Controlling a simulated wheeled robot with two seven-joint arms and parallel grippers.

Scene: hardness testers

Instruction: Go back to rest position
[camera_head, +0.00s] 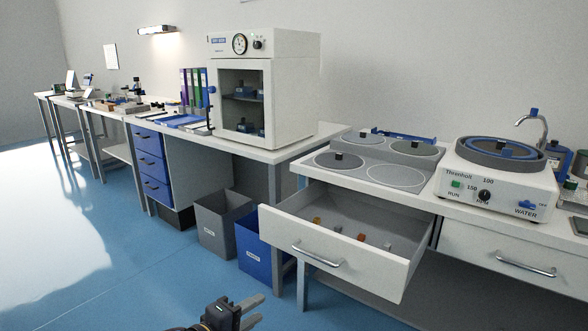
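An open white drawer (330,268) juts out, with several small pieces inside. Grey (217,228) and blue (256,255) bins stand left of it. A polishing machine (497,187) and a glass-fronted cabinet (263,90) stand on the benches. The left floor is clear.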

